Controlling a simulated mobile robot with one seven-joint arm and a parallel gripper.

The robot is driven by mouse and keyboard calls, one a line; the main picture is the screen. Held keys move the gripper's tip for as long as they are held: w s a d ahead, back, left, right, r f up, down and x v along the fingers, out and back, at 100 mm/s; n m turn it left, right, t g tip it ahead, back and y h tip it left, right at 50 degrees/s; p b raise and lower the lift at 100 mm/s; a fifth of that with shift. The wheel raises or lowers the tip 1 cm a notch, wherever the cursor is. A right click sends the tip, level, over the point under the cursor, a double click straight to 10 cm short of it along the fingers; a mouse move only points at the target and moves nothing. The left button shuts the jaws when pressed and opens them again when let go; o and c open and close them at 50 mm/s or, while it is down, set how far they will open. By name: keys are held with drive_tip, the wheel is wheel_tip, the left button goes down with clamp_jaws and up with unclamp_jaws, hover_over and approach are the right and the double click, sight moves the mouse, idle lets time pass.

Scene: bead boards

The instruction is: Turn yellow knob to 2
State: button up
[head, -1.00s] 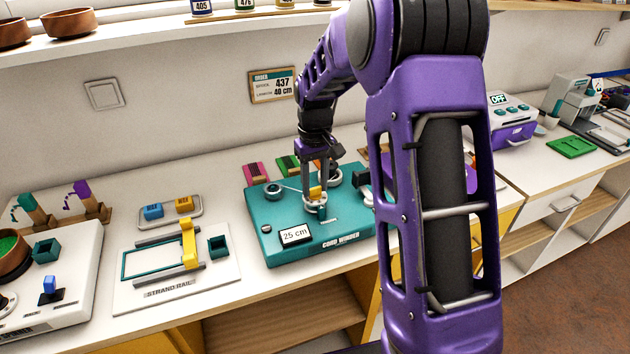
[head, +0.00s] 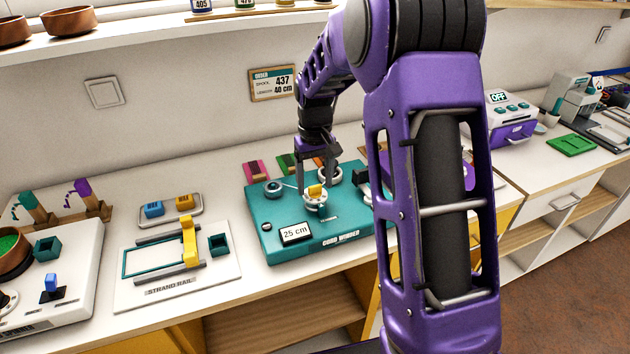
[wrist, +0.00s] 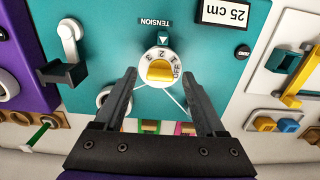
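The yellow knob (head: 315,190) sits on a white round dial on the teal cord winder (head: 280,223). In the wrist view the yellow knob (wrist: 160,72) shows between my fingers, with numbers printed around the dial. The 2 appears to face the marker (wrist: 161,47) by the TENSION label, with 3 and 1 to either side. My gripper (head: 316,178) is open and empty above the knob; its fingers stand apart on both sides of it in the wrist view (wrist: 158,80).
The winder's display (head: 296,233) reads 25 cm. A crank with a black handle (wrist: 68,72) and a round spool post (head: 272,188) stand near the knob. The strand rail board (head: 175,290) lies to the left. An order card (head: 272,83) hangs on the wall.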

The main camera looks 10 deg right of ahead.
sight(315, 186)
wheel_tip(315, 186, up, 17)
drive_tip(key=p, duration=0.2)
drive_tip(key=shift+r, duration=0.2)
idle(0.4)
